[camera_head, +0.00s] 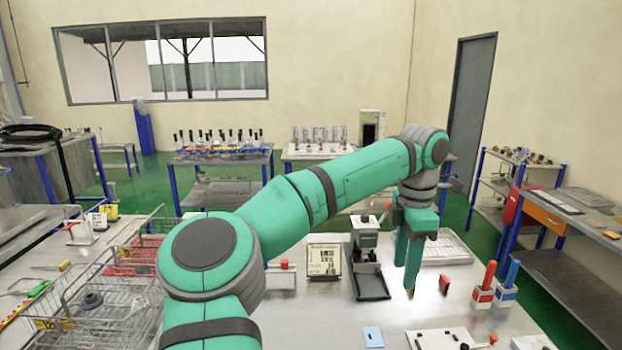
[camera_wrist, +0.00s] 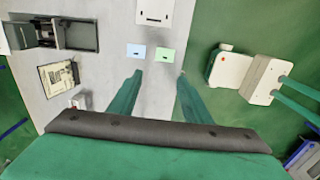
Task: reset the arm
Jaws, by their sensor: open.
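My green arm reaches across the head view from lower left to the right. My gripper (camera_head: 409,284) hangs from its end, pointing down over the right part of the metal workbench (camera_head: 310,318). In the wrist view my gripper (camera_wrist: 160,74) shows two separate green fingers, open, with nothing between them. A pale blue card (camera_wrist: 136,52) and a pale green card (camera_wrist: 164,54) lie on the bench ahead of the fingertips. The blue card also shows in the head view (camera_head: 373,337). The gripper's height above the bench is hard to judge.
A grey device with an open tray (camera_head: 370,283) and a printed card (camera_head: 324,261) stand left of my gripper. Red (camera_head: 484,286) and blue (camera_head: 508,284) handled items stand right. Wire baskets (camera_head: 95,290) fill the left. A white panel (camera_head: 440,341) lies at the front.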

